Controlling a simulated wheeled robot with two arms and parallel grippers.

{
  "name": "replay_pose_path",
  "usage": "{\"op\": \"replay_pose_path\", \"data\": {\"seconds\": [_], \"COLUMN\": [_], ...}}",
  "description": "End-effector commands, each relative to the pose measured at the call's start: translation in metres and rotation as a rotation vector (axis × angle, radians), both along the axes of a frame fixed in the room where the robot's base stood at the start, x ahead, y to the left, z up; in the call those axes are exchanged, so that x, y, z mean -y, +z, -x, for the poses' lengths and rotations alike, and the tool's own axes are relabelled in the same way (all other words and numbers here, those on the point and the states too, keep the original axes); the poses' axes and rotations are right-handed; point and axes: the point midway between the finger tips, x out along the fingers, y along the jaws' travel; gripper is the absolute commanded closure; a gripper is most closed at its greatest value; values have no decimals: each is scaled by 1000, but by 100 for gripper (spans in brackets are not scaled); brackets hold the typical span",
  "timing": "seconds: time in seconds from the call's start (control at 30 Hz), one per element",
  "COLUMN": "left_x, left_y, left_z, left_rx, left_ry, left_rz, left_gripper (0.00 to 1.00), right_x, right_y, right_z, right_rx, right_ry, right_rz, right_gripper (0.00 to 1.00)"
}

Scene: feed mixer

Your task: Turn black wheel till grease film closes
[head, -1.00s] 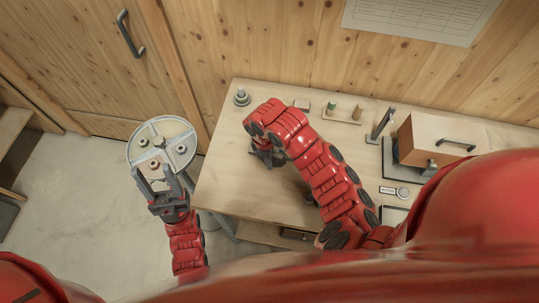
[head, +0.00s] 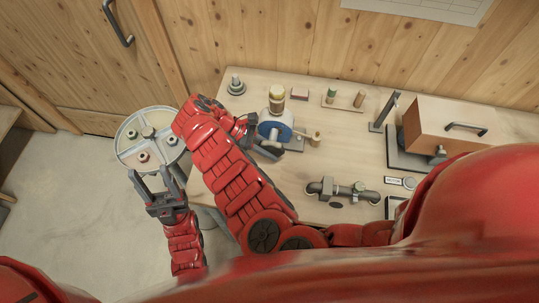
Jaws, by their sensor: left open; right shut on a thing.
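A blue round-faced unit (head: 275,132) with a yellow-topped cup (head: 277,95) stands on the workbench. My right gripper (head: 262,140) is at its left side, shut on a dark part there that appears to be the black wheel. The gripper and wrist hide most of that part, so I cannot tell its turn. The film itself cannot be made out. My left gripper (head: 158,183) is open and empty, pointing at the near edge of a round pale disc (head: 141,161) with several bosses, left of the bench. I cannot tell whether it touches the disc.
On the workbench (head: 350,140) are a grey pipe fitting (head: 342,190), small green and tan pegs on a block (head: 343,100), a grey knob piece (head: 236,85) and a wooden box with a handle (head: 460,128).

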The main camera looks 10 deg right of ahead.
Motion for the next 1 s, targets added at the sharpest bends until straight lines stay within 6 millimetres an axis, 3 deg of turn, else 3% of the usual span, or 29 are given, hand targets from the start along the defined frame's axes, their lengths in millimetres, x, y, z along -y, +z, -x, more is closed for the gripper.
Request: {"op": "replay_pose_path", "data": {"seconds": [0.03,0.1,0.4,1.0], "left_x": [0,0,0,0], "left_y": [-15,-24,-53,-64], "left_z": [0,0,0,0], "left_rx": [0,0,0,0], "left_ry": [0,0,0,0], "left_rz": [0,0,0,0], "left_gripper": [45,45,45,45], "right_x": [-2,-1,2,3], "right_y": [-9,-9,-6,-3], "right_z": [1,1,2,1], "right_rx": [-14,-26,-70,-87], "right_ry": [0,0,1,2], "right_rz": [16,47,155,210], "right_gripper": [100,100,100,100]}}
